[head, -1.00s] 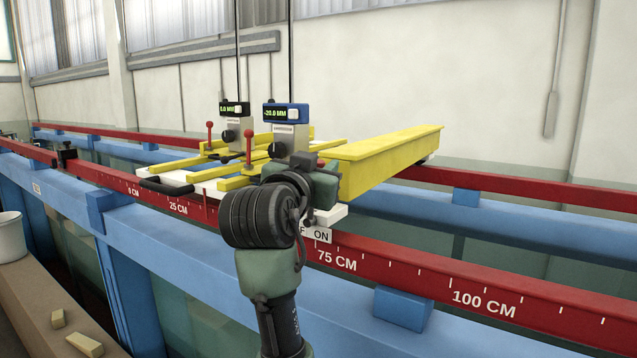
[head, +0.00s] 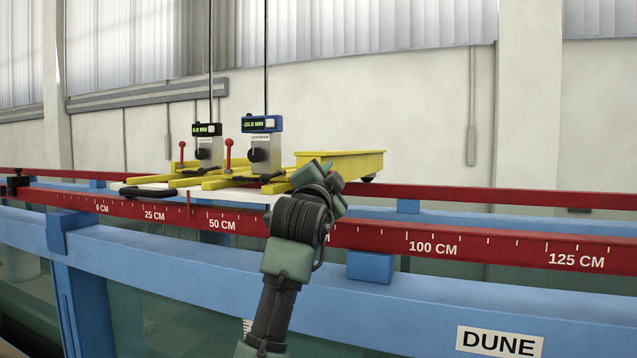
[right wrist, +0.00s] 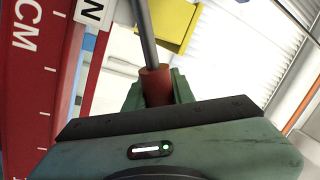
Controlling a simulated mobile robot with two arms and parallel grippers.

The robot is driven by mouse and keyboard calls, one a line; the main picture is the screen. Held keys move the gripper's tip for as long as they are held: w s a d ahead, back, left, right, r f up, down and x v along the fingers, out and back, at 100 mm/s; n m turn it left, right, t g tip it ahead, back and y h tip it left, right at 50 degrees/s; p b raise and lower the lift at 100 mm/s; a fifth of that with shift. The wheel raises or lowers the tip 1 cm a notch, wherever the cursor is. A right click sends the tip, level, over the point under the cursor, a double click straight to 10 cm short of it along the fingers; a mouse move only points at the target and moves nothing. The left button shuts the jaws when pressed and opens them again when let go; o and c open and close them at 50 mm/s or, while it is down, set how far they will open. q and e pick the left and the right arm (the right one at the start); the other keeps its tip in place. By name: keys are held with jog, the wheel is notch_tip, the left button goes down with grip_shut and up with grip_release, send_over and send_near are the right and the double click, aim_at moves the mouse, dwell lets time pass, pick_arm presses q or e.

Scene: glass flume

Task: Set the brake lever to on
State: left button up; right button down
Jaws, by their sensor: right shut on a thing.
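My right gripper (head: 328,176) is at the right end of the instrument carriage (head: 140,187), and my own arm covers much of that spot. In the right wrist view, my right gripper (right wrist: 158,92) is shut on the red grip of the brake lever (right wrist: 157,84). The lever's grey rod runs up the picture away from the grip. A white label (right wrist: 93,10) with a black "N" shows left of the rod. In the head view the lever is mostly hidden, and I cannot tell which setting it stands at. My left gripper is not in view.
A blue-framed gauge (head: 262,124) and a black-framed gauge (head: 207,129) stand on the carriage, with red-knobbed levers (head: 228,146) beside them. A yellow beam (head: 350,162) lies behind my gripper. The red scale rail (head: 480,246) and blue flume beam (head: 400,290) run across the front.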

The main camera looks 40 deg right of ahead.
jog(key=shift+s+f+m+b, duration=0.1)
jog(key=shift+f+m+b, duration=0.25)
jog(key=shift+m, duration=0.15)
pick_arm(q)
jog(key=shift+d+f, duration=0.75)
pick_arm(e)
jog(key=shift+s+f+m, duration=0.1)
jog(key=shift+f+m, duration=0.05)
jog(key=shift+m, duration=0.15)
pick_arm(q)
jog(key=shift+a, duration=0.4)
pick_arm(e)
jog(key=c, duration=1.2)
grip_release()
jog(key=shift+c, duration=0.2)
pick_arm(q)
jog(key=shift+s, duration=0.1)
pick_arm(e)
jog(key=shift+o, duration=0.3)
jog(key=shift+w+d+f, duration=0.1)
jog(key=shift+w+f, duration=0.05)
jog(key=shift+w, duration=0.05)
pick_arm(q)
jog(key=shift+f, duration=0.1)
pick_arm(e)
jog(key=shift+s, duration=0.1)
